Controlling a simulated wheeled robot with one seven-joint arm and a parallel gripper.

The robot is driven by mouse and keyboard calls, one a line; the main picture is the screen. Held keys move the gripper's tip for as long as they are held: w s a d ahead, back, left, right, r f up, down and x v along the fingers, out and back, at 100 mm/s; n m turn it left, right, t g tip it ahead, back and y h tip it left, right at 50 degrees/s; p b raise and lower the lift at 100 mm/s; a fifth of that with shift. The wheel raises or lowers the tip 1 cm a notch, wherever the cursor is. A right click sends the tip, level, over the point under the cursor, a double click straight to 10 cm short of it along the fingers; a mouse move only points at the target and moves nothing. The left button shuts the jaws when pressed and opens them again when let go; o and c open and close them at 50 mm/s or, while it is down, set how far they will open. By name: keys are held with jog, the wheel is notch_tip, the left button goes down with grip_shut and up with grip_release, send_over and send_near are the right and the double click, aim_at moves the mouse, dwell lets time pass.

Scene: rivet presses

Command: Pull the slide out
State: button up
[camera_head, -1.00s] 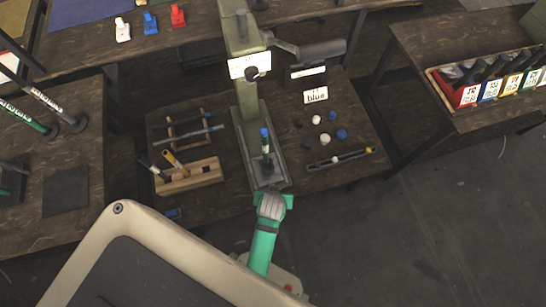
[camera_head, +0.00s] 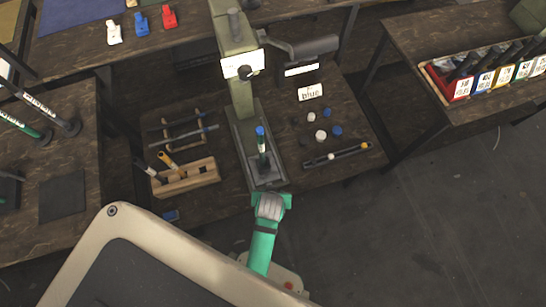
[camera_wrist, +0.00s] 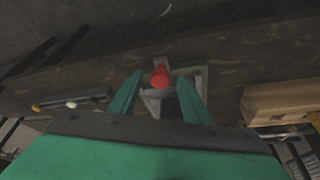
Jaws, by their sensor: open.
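The green-grey press (camera_head: 238,95) stands at the centre of the table in the head view. A dark upright piece with a blue top (camera_head: 262,145) stands on its lower bed. The slide's red knob (camera_wrist: 160,76) shows in the wrist view at the front of the press, with pale metal around it. My gripper (camera_head: 271,197) is at the near end of the bed. In the wrist view my gripper (camera_wrist: 161,82) is open, one green finger on each side of the knob, with gaps visible. The knob is hidden behind my gripper in the head view.
A wooden holder (camera_head: 190,178) with pens stands left of the press. A dark rail (camera_head: 337,156) and several white, blue and dark caps lie to the right, by a "blue" sign (camera_head: 310,92). Bare floor (camera_head: 440,220) is open at the lower right.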

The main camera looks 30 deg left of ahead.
jog(key=v, duration=1)
jog(key=shift+s, duration=0.15)
jog(key=s+d+r+m+t, duration=0.1)
jog(key=s+d+r+t, duration=0.1)
jog(key=r, duration=0.3)
jog(key=s+d+r+m+t+h, duration=0.1)
jog(key=s+d+r+m+t, duration=0.1)
jog(key=d+r+t, duration=0.3)
jog(key=s+d+r+m+t, duration=0.1)
jog(key=s+d+r+t, duration=0.3)
jog(key=r, duration=0.3)
jog(key=shift+r+h, duration=0.25)
jog(key=shift+h, duration=0.15)
jog(key=shift+s+d+m, duration=0.1)
jog(key=shift+s+m, duration=0.05)
jog(key=shift+m, duration=0.15)
jog(key=shift+s, duration=0.1)
dwell(0.7)
